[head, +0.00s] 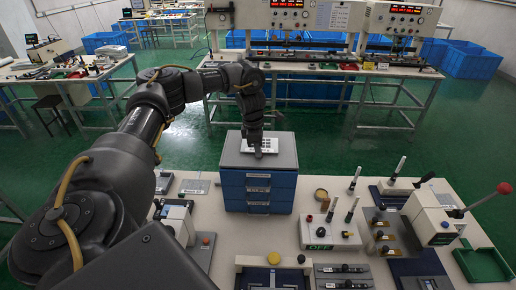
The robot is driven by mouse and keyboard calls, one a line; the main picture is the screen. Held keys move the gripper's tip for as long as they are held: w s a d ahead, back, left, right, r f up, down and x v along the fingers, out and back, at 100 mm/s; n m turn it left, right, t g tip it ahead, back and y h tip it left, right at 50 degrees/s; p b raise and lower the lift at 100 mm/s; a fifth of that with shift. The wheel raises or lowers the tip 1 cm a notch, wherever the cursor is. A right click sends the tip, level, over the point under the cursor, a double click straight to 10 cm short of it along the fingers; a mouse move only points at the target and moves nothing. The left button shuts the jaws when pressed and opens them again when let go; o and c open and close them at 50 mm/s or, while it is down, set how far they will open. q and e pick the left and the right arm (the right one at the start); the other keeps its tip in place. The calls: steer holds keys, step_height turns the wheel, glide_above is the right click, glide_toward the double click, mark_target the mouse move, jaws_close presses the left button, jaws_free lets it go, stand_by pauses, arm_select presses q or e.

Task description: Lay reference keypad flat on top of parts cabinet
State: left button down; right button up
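The parts cabinet (258,193) is a small blue unit with several labelled drawers and a grey top, standing at the back edge of the pale bench. The reference keypad (268,147) looks like a pale, white-keyed plate. It appears flat at the cabinet top, partly hidden by my gripper; I cannot tell whether it rests on the top or is slightly above it. My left gripper (258,152) reaches down from above with its tips at the keypad. Its fingers are too small and dark to tell open from shut. My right gripper is not in view.
On the bench are a panel with upright pens marked OFF (320,246), a press with a red-knobbed lever (503,188), a green tray (482,266) and several small fixtures. Behind is green floor, then a long workbench (330,71) with instruments and blue bins.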

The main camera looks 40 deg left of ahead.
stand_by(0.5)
arm_select(q)
steer(key=shift+f, duration=0.4)
steer(key=c, duration=1.5)
jaws_free()
steer(key=shift+c, duration=0.2)
steer(key=shift+r, duration=0.1)
steer(key=shift+r+b, duration=0.3)
steer(key=shift+r, duration=0.05)
step_height(320, 180, up, 10)
steer(key=a, duration=0.1)
steer(key=shift+s, duration=0.45)
steer(key=shift+f, duration=0.1)
